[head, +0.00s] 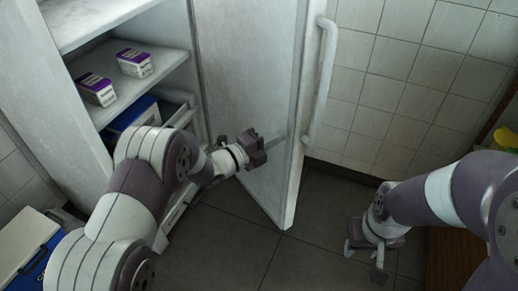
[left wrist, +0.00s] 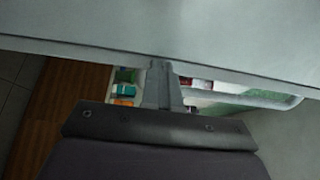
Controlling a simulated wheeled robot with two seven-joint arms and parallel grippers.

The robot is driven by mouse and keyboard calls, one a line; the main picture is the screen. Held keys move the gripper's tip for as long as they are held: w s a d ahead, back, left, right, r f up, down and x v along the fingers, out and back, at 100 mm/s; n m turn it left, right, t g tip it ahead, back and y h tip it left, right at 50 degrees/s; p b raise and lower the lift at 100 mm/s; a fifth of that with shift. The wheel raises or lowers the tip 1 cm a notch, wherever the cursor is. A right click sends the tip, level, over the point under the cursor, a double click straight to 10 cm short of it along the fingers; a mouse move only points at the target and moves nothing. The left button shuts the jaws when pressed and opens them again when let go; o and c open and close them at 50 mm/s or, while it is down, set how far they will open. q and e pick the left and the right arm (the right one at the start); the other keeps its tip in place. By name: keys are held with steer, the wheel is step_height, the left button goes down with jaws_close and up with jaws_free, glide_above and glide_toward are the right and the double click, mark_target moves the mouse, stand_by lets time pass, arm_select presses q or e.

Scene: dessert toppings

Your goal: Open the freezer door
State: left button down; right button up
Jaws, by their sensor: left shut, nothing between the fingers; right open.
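The freezer door (head: 245,75) stands wide open, swung out to the right of the freezer (head: 60,110). Its long white handle (head: 321,85) is on the outer side, facing right. My left gripper (head: 268,146) is shut and empty, beside the door's inner face; I cannot tell whether it touches. In the left wrist view the shut fingers (left wrist: 163,85) point at a pale panel edge (left wrist: 160,55), likely the door. My right gripper (head: 365,255) is open and empty, low over the floor to the right of the door.
Two purple-and-white boxes (head: 96,89) (head: 134,63) stand on a freezer shelf, with a blue container (head: 135,115) below. A blue-and-white box (head: 28,245) is at lower left. The tiled wall (head: 400,75) is behind the door. Dark floor (head: 235,235) is clear in front.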

arm_select(q)
steer(key=shift+x, duration=0.9)
arm_select(e)
steer(key=shift+f, duration=0.3)
